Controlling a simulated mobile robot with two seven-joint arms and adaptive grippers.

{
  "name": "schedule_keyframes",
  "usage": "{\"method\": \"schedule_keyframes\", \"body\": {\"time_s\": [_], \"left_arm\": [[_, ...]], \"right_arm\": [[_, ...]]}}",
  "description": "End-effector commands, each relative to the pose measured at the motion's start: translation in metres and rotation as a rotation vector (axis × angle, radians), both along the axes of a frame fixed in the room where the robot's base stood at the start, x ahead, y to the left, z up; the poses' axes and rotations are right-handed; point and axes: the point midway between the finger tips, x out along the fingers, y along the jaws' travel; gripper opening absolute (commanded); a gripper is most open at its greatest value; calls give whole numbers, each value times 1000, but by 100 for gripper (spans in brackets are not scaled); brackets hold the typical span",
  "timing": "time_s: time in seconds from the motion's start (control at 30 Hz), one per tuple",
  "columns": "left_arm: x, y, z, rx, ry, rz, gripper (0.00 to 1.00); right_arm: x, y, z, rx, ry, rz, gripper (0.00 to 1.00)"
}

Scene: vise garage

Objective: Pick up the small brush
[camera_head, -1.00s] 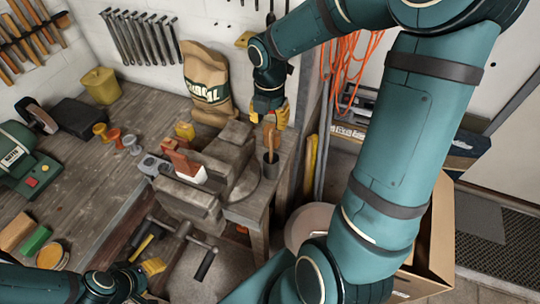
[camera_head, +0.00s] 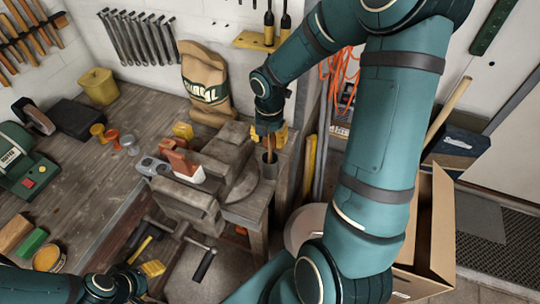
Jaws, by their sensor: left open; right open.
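A dark cup (camera_head: 270,170) stands at the right end of the workbench, beside the vise. A thin orange-brown handle (camera_head: 270,145), seemingly the small brush, stands upright in it; its lower end is hidden inside. My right gripper (camera_head: 269,140) points down right above the cup, its yellow fingers open on either side of the handle. I cannot tell whether they touch it. My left gripper (camera_head: 146,269) is open and empty, low in front of the bench.
The grey vise (camera_head: 185,205) with a red-and-white piece (camera_head: 183,165) at its jaws is left of the cup. A paper sack (camera_head: 206,85) stands behind. A cardboard box (camera_head: 435,235) is on the floor at right. The bench's middle is largely clear.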

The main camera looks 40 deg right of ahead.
Motion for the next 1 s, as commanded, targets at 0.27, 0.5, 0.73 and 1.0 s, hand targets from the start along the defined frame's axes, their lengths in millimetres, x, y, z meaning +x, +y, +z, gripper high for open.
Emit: {"method": "schedule_keyframes", "body": {"time_s": [0.27, 0.5, 0.73, 1.0], "left_arm": [[0, 0, 0, 0, 0, 0, 54], [0, 0, 0, 0, 0, 0, 54], [0, 0, 3, -1, 0, 0, 54], [0, 0, 12, -2, 1, -1, 54]], "right_arm": [[0, 0, 0, 0, 0, 0, 0], [0, 0, 0, 0, 0, 0, 0], [1, 0, 17, -2, -5, -1, 0], [1, 0, 69, -3, -6, 0, 0]]}}
